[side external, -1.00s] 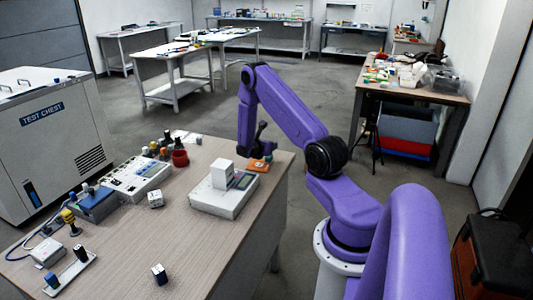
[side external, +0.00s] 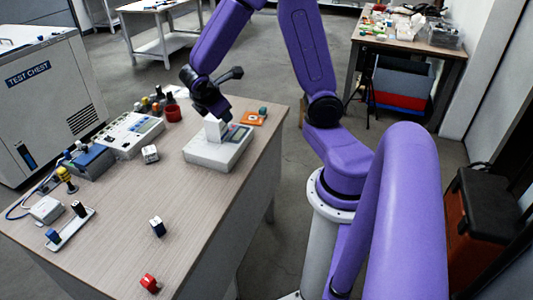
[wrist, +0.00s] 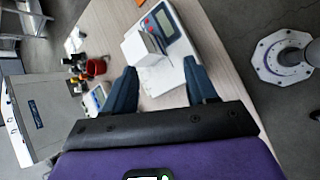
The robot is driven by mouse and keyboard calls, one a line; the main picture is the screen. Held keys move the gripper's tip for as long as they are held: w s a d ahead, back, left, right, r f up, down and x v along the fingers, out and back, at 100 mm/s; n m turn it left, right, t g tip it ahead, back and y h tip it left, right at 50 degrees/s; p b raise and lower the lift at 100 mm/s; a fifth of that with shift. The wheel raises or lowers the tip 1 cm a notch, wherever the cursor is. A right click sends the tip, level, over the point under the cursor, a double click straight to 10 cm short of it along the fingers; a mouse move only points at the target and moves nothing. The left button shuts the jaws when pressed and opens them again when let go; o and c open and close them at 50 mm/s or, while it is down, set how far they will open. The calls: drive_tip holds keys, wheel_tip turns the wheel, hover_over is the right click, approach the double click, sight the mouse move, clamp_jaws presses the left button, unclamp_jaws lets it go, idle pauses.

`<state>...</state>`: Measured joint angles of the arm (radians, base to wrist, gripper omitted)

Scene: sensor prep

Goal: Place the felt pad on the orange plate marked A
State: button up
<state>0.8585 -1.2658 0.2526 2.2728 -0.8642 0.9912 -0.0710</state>
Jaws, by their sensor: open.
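The orange plate (side external: 252,119) lies flat at the far right corner of the table; its letter is too small to read. A small teal item (side external: 263,111) is at its far right edge. I cannot pick out the felt pad with certainty. A white block (side external: 212,130) stands on a white instrument with a display (side external: 205,152). My gripper (side external: 216,117) is just above and behind the block in the side view. In the wrist view my gripper (wrist: 163,78) is open, with the white block (wrist: 140,48) ahead between its blue fingers, apart from them.
A red cup (side external: 173,114) and several small bottles stand behind a control box (side external: 128,134). The front middle of the table is mostly clear.

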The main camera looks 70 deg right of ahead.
drive_tip(key=s+a+r+g+y, duration=0.1)
drive_tip(key=s+a+r+y, duration=0.2)
drive_tip(key=s+a+y, duration=0.5)
drive_tip(key=s+a, duration=0.9)
drive_tip(key=s, duration=0.3)
drive_tip(key=shift+s, duration=0.2)
